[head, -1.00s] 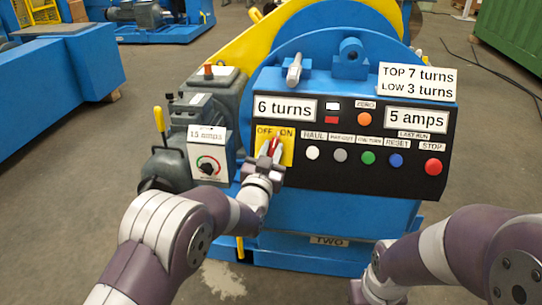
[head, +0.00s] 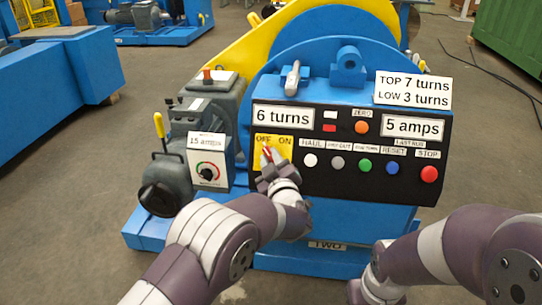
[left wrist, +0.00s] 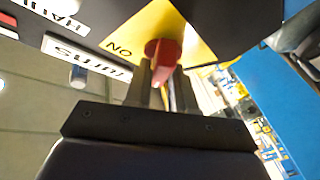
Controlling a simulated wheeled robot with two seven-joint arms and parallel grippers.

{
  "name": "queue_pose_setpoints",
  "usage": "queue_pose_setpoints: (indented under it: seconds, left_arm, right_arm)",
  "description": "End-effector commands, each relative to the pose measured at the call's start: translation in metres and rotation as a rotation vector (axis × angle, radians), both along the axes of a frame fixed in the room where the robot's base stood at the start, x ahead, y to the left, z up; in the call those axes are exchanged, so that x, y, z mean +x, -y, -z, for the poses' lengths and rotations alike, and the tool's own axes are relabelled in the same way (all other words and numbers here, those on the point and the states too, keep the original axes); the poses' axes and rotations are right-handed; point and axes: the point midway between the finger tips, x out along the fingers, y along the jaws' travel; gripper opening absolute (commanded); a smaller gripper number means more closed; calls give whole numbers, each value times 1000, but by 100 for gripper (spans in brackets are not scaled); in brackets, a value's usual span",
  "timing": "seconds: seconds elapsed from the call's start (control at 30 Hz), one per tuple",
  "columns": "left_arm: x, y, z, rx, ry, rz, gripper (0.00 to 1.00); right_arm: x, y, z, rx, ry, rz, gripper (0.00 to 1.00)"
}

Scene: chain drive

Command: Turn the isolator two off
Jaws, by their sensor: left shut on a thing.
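The isolator is a red handle (head: 267,153) on a yellow plate (head: 286,150) marked OFF and ON, at the left of the black panel on the blue machine labelled TWO (head: 328,246). My left gripper (head: 267,160) is shut on the red handle, which leans up and left towards OFF. In the left wrist view the red handle (left wrist: 164,52) sits between the fingertips (left wrist: 160,78), in front of the yellow plate (left wrist: 150,22). The fingers hide part of the handle. My right gripper (head: 372,290) is low in the head view, away from the panel; its fingers cannot be made out.
Right of the isolator are several buttons, including a white one (head: 310,160) and a red STOP button (head: 429,174). A grey box with a dial (head: 208,173) stands to the left. The floor in front is clear.

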Motion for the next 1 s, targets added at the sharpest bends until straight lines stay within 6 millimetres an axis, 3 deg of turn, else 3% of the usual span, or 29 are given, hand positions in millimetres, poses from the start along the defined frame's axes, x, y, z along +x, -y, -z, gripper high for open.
queue_pose_setpoints:
  seconds: [0.3, 0.83, 0.87, 0.9, 1.0]
  left_arm:
    - [0, 1, -1, -92, -14, -45, 0]
    - [0, 0, -1, -108, -15, -55, 0]
    - [0, 0, -1, -107, -15, -55, 34]
    - [0, 0, -1, -106, -15, -54, 45]
    - [0, 0, -1, -107, -16, -54, 45]
  right_arm:
    - [0, 0, -9, 0, 0, 0, 0]
    - [0, 0, -10, 0, 0, 0, 0]
    - [0, 0, -10, 0, 0, 0, 0]
    - [0, 0, -10, 0, 0, 0, 0]
    - [0, 0, -10, 0, 0, 0, 0]
